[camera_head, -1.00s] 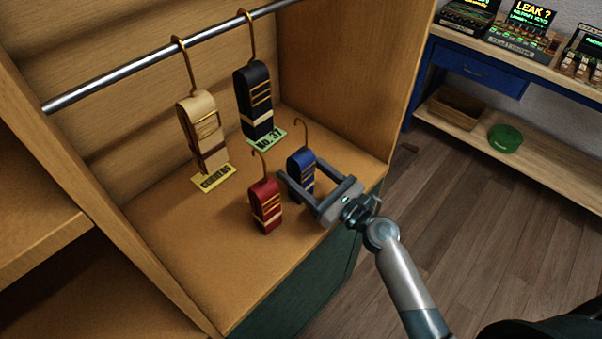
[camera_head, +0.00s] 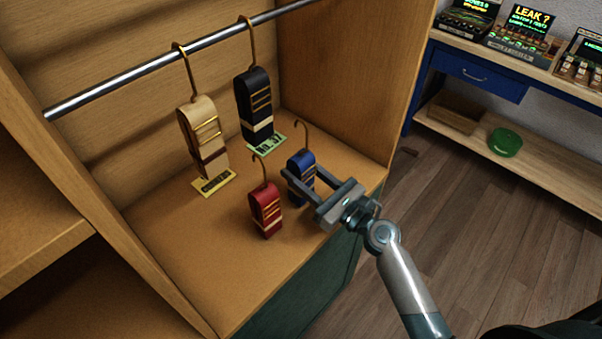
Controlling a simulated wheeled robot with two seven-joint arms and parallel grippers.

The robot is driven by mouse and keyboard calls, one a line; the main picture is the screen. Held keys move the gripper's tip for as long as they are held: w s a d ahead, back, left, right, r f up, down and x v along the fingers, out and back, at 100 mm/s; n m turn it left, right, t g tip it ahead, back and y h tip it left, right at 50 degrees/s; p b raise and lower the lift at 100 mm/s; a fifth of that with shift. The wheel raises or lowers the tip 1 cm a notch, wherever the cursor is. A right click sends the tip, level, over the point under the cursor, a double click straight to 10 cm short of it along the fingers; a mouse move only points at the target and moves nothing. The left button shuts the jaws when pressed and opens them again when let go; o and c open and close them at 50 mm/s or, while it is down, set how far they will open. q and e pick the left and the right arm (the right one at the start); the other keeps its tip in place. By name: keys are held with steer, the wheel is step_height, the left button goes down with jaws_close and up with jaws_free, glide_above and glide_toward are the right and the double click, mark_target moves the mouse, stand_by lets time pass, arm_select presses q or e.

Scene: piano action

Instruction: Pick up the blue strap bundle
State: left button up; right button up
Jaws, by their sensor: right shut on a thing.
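The blue strap bundle (camera_head: 299,172) stands upright on the cabinet's wooden floor, with a gold hook rising from its top. My right gripper (camera_head: 302,180) reaches in from the right and is shut on the blue bundle, one finger on its near side and the other behind it. The near finger hides part of the bundle's lower right side. My left gripper is not in view.
A red strap bundle (camera_head: 266,210) stands close to the left of the blue one. A cream bundle (camera_head: 202,138) and a black bundle (camera_head: 254,104) hang from a metal rail (camera_head: 135,73). The cabinet's side wall (camera_head: 345,70) stands behind my gripper.

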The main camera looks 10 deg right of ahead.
mark_target(310, 166)
steer(key=r, duration=0.1)
steer(key=r+p, duration=0.1)
steer(key=r, duration=0.1)
steer(key=shift+s+d+r, duration=0.15)
steer(key=shift+d+r, duration=0.15)
steer(key=shift+d, duration=0.05)
steer(key=s+d+r+b, duration=0.1)
steer(key=s+d+r, duration=0.3)
steer(key=d, duration=0.5)
step_height(310, 166, up, 2)
steer(key=shift+s+d+r, duration=0.25)
steer(key=shift+s+d, duration=0.15)
steer(key=shift+w+r, duration=0.15)
